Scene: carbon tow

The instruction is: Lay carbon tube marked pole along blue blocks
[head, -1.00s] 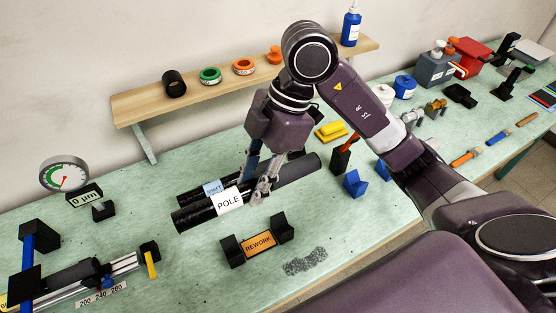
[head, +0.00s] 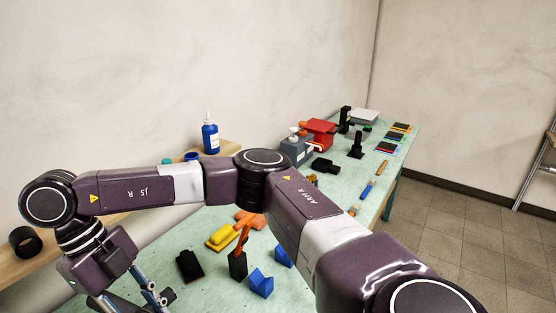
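Two blue blocks, one nearer (head: 261,284) and one farther (head: 283,255), sit on the green bench in the lower middle of the head view. My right gripper (head: 132,302) points down at the bottom left, left of the blocks. Its fingertips are cut off by the bottom edge, so I cannot see whether they are open, shut or holding anything. The carbon tube marked POLE is out of view. My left gripper is not in view.
Near the blocks stand a black holder with an orange-handled tool (head: 238,262), a yellow piece (head: 222,238) and a dark block (head: 190,266). A blue bottle (head: 210,136) stands on the wooden shelf. A red box (head: 320,132) is farther back. My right arm crosses the view.

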